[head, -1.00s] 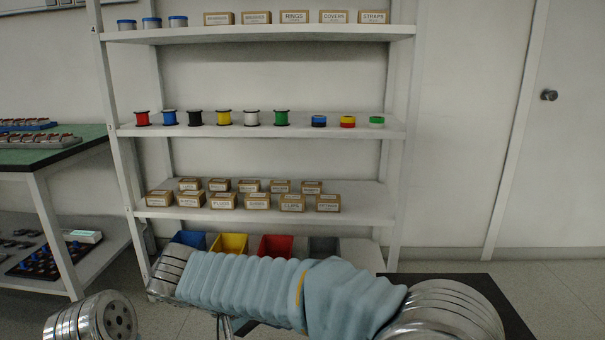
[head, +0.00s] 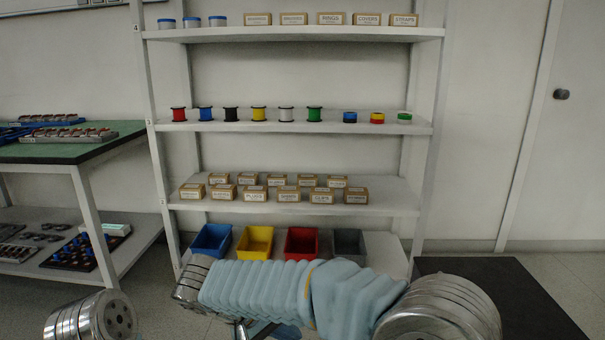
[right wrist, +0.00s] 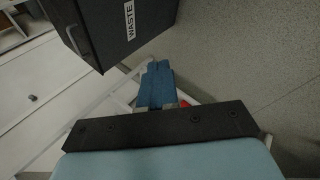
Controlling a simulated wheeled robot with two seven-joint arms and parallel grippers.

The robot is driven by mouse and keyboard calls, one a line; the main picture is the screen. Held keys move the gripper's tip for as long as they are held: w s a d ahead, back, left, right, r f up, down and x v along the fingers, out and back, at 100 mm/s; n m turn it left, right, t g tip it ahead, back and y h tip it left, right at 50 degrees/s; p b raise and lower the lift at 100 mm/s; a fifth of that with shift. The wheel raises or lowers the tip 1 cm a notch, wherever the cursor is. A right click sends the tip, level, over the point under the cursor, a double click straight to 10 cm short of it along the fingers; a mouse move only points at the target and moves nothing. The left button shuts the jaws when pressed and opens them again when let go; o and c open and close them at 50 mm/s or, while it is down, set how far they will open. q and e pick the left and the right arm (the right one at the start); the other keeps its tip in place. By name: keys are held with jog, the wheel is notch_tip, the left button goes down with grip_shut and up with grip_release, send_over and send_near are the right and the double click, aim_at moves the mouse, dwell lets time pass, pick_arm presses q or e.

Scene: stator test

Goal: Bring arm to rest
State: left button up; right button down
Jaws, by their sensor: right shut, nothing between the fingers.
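My right arm, in a light-blue sleeve, crosses the bottom of the head view from the right. My right gripper (head: 256,331) shows only in part at the bottom edge, below the sleeve's left end. In the right wrist view its blue fingers (right wrist: 157,86) are together, with nothing held between them. My left gripper is not in view; only a metal part of my own body shows at the bottom left of the head view.
A white shelf rack (head: 300,128) holds spools, labelled boxes and coloured bins such as the yellow bin (head: 255,242). A green-topped workbench (head: 70,150) stands left. A black bin marked WASTE (right wrist: 110,30) is near the right gripper in the wrist view. Floor shows around it.

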jog(key=s+d+f+g+y, duration=0.2)
jog(key=f, duration=0.7)
jog(key=s+d+f+g+y, duration=0.1)
jog(key=d+f+g+y, duration=0.15)
jog(key=f, duration=0.65)
jog(key=s+d+f+g+y, duration=0.1)
jog(key=s+f+y, duration=0.15)
jog(key=f, duration=0.65)
jog(key=s+d+f+m+t+y, duration=0.3)
jog(key=s+d+f+m+y, duration=0.1)
jog(key=s+d+f, duration=0.4)
notch_tip(320, 180, down, 2)
jog(key=shift+s+d+f+m+p, duration=0.1)
jog(key=shift+s+d+m+p, duration=0.25)
jog(key=shift+m, duration=0.45)
